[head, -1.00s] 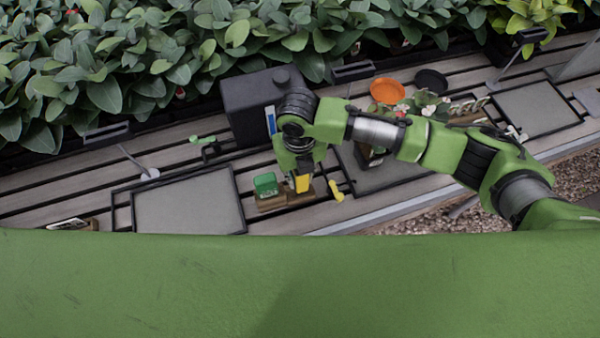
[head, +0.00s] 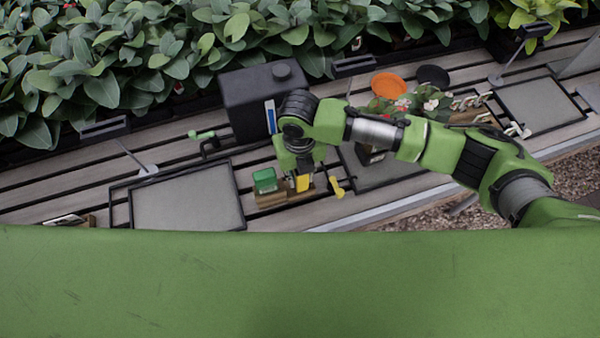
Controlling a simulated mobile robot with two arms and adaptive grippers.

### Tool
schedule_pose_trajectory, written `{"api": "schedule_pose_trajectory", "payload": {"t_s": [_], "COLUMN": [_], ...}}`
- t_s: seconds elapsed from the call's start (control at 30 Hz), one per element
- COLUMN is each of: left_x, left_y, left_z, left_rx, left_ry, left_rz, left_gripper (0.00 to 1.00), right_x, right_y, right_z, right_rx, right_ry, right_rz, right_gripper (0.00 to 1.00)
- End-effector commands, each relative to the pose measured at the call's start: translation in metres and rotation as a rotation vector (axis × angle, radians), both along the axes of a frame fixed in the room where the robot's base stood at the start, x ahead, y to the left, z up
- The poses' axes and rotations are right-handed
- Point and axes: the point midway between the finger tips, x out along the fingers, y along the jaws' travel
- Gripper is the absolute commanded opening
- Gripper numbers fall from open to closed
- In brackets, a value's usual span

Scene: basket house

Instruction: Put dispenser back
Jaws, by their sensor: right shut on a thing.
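My right gripper (head: 304,168) points down over the slatted bench and is shut on a small yellow dispenser (head: 303,183). The dispenser is at the right part of a low wooden holder (head: 272,198); I cannot tell whether it rests in it or is held just above it. A green dispenser (head: 264,180) stands at the left part of the same holder. The gripper's fingers partly hide the top of the yellow dispenser. My left gripper is not in view.
A black canister (head: 245,105) stands behind the gripper. A yellow tool (head: 337,187) lies just right of the holder. A grey tray (head: 187,200) is to the left. An orange dish (head: 388,86) and plants are farther back.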

Motion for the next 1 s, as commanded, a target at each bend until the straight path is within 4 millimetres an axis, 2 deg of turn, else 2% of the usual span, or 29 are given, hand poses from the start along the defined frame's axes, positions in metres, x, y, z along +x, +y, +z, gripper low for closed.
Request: {"api": "schedule_pose_trajectory", "payload": {"t_s": [0.33, 0.37, 0.4, 0.43, 0.77, 0.87, 1.0], "left_x": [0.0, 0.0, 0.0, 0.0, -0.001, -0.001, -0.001], "left_y": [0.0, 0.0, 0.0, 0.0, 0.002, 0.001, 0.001], "left_z": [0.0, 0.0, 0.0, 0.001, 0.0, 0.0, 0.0], "left_rx": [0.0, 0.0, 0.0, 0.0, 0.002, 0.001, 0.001], "left_ry": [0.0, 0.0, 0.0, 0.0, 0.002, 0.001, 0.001], "left_rz": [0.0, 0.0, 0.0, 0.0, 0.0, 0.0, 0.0], "left_gripper": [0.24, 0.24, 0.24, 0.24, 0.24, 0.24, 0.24], "right_x": [0.0, 0.0, 0.0, 0.0, 0.0, 0.0, 0.001], "right_y": [0.0, 0.0, 0.0, 0.0, 0.0, 0.001, 0.001], "right_z": [0.001, 0.001, 0.001, 0.001, 0.002, 0.01, 0.034], "right_rx": [0.0, 0.0, 0.0, 0.0, 0.001, 0.002, 0.003], "right_ry": [0.0, 0.0, 0.0, 0.0, 0.0, 0.001, -0.003], "right_rz": [0.001, 0.001, 0.001, 0.001, 0.001, 0.002, 0.003], "right_gripper": [0.06, 0.3, 0.4, 0.41, 0.41, 0.41, 0.41]}}
